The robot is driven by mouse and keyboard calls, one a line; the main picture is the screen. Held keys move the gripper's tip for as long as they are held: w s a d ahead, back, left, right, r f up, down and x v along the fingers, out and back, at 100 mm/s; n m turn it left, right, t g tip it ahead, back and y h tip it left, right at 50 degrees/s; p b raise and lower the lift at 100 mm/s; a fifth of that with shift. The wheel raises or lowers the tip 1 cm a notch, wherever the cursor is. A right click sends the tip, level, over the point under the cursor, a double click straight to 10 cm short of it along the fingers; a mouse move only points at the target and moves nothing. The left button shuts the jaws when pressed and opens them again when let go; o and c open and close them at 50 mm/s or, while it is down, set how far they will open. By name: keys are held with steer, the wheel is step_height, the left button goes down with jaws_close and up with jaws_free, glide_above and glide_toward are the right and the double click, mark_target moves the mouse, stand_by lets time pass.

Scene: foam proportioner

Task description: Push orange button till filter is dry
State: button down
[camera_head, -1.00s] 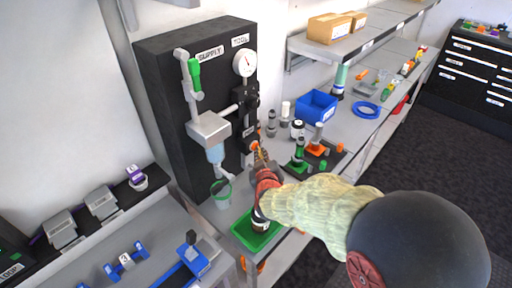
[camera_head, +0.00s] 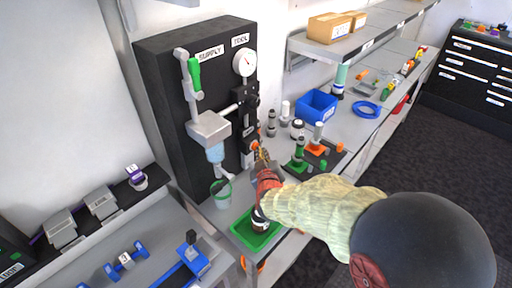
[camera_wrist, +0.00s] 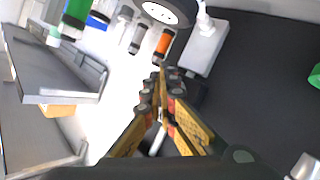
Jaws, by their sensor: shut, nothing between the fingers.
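The orange button (camera_head: 255,145) sits low on the right part of the black panel (camera_head: 165,70). My gripper (camera_head: 263,156) is shut and empty, its fingertips at or very near the button; contact cannot be made out. In the wrist view the closed fingertips (camera_wrist: 163,72) are just below an orange cylinder (camera_wrist: 163,43); I cannot tell if this is the button. A pale blue clear bowl (camera_head: 215,153), apparently the filter, hangs under a grey block (camera_head: 208,127) on the panel. Whether it holds liquid is too small to tell.
A green-rimmed cup (camera_head: 221,190) stands below the bowl. A green tray (camera_head: 243,238) with a dark jar lies under my forearm. A gauge (camera_head: 244,63) is above the button.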

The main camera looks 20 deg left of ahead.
steer(key=shift+s+d, duration=0.2)
steer(key=shift+d, duration=0.2)
steer(key=shift+d, duration=0.1)
steer(key=shift+s+d+b, duration=0.15)
steer(key=shift+s+d, duration=0.15)
steer(key=shift+d, duration=0.45)
steer(key=shift+s+d+b, duration=0.15)
steer(key=shift+s+d, duration=0.2)
steer(key=shift+d, duration=0.4)
steer(key=shift+s+d+b, duration=0.15)
steer(key=shift+s+d, duration=0.15)
steer(key=shift+d, duration=0.45)
steer(key=s+d+r+m+g+h, duration=0.1)
steer(key=s+d+r+m+g, duration=0.2)
steer(key=d, duration=0.6)
steer(key=s+d+r+m+h, duration=0.1)
steer(key=s+d+r, duration=0.2)
steer(key=d+r, duration=0.45)
steer(key=s+d+m+g+h, duration=0.2)
steer(key=s+d+m, duration=0.1)
steer(key=s+d, duration=0.6)
steer(key=s+d+m+g+h, duration=0.2)
steer(key=s+d, duration=0.7)
steer(key=s, duration=0.5)
steer(key=shift+d+f+m+g, duration=0.25)
steer(key=shift+m+g, duration=0.15)
steer(key=shift+m, duration=0.3)
